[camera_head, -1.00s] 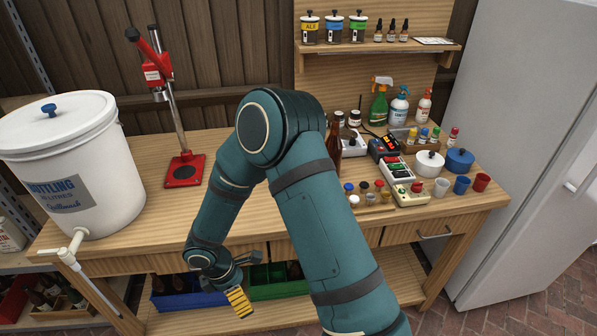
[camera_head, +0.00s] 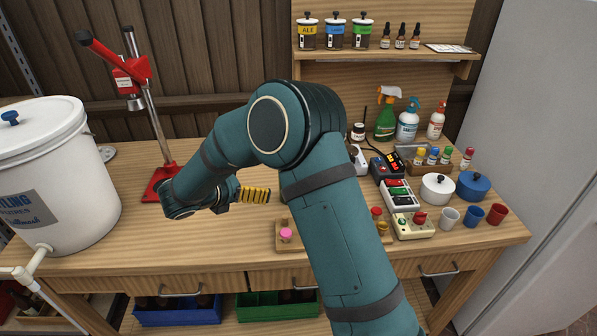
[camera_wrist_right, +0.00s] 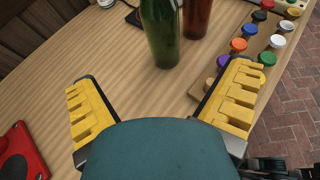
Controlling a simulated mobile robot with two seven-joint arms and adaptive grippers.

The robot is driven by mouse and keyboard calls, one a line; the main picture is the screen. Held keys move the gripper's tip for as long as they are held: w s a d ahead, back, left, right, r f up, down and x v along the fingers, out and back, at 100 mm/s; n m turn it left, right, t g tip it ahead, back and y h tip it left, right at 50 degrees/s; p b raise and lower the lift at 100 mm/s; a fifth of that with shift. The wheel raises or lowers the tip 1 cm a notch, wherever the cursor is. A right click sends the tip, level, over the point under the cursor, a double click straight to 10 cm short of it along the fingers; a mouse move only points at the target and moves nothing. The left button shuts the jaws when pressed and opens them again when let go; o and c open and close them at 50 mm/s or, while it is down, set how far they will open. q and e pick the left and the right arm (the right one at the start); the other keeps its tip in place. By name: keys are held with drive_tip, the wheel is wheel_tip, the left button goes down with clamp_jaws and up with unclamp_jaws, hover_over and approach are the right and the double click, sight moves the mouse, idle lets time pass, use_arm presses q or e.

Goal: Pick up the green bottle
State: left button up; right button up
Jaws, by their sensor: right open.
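A green glass bottle (camera_wrist_right: 161,32) stands upright on the wooden worktop in the right wrist view, its top cut off by the frame. It is ahead of my right gripper (camera_wrist_right: 161,82), roughly centred between the two yellow-padded fingers and apart from them. The fingers are spread and empty. In the head view the right gripper (camera_head: 255,195) is over the worktop, and my right arm hides the glass bottle. A green spray bottle (camera_head: 386,120) stands further back. My left gripper is not in view.
A brown bottle (camera_wrist_right: 197,18) stands just right of the green one. A rack with coloured caps (camera_wrist_right: 239,45) lies near the right finger. The red capper (camera_head: 160,183) and white bucket (camera_head: 62,190) are at the left. Cups and pots crowd the right side.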

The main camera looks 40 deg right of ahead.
drive_tip(key=shift+d+r+b+x, duration=0.15)
drive_tip(key=shift+b+x, duration=0.25)
drive_tip(key=shift+x, duration=2)
drive_tip(key=shift+d+r+b+x, duration=0.1)
drive_tip(key=shift+r+b+x, duration=0.2)
drive_tip(key=shift+x, duration=2.05)
drive_tip(key=shift+d+r+b+x, duration=0.15)
drive_tip(key=shift+b+x, duration=0.3)
drive_tip(key=shift+x, duration=1.95)
drive_tip(key=shift+s+a, duration=0.15)
drive_tip(key=shift+s, duration=0.05)
drive_tip(key=shift+r, duration=0.1)
drive_tip(key=c, duration=1.4)
